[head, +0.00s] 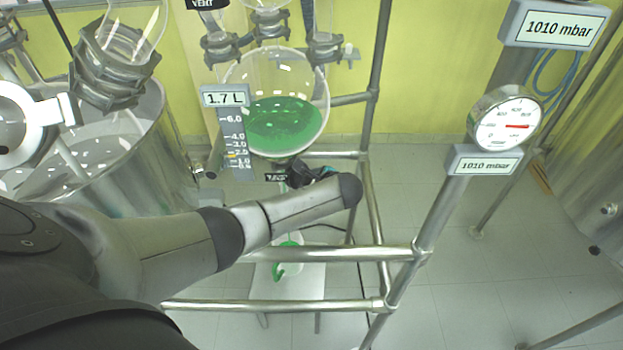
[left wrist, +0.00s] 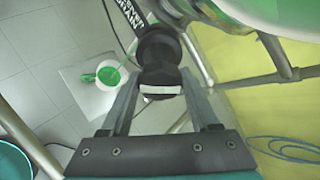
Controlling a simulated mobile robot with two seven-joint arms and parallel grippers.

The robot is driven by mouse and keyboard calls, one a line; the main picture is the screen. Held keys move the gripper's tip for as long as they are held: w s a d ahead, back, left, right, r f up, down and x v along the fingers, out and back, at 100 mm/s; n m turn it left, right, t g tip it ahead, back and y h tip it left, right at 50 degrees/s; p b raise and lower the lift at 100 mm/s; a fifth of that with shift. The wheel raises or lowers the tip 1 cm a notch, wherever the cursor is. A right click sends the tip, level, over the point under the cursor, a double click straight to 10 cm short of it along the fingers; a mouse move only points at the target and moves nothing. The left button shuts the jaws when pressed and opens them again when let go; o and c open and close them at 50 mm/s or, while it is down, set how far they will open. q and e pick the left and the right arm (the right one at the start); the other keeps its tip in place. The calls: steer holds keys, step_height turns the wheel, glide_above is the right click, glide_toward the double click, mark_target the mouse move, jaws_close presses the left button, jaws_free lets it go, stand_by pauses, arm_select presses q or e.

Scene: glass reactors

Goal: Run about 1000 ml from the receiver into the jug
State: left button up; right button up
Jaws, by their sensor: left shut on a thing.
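The receiver (head: 285,115) is a round glass vessel with green liquid in its lower part; its display (head: 225,97) reads 1.7 L. The drain valve's black knob (left wrist: 158,62) is below the receiver, beside a label reading RECEIVER DRAIN. My left gripper (left wrist: 158,92) is shut on this knob, with one finger on each side. In the head view my left arm hides most of the grip. The jug (head: 290,240), with a green handle, stands below the drain; it also shows in the left wrist view (left wrist: 107,75) with green inside. My right gripper is not in view.
The jug stands on a white stand (head: 305,285). Steel frame rails (head: 330,254) run in front of it and beside the receiver. A pressure gauge (head: 505,122) stands at right. A large steel-and-glass vessel (head: 150,150) is at left. The floor at right is mostly clear.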

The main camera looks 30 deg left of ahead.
arm_select(q)
steer(key=shift+n, duration=0.5)
steer(key=o, duration=1.4)
steer(key=shift+s+d+r, duration=0.1)
steer(key=shift+s+d+r, duration=0.1)
steer(key=shift+d+r, duration=0.05)
steer(key=p+v, duration=0.2)
steer(key=v, duration=1.2)
steer(key=shift+s+d+r, duration=0.1)
steer(key=shift+s+d, duration=0.1)
steer(key=shift+s, duration=0.05)
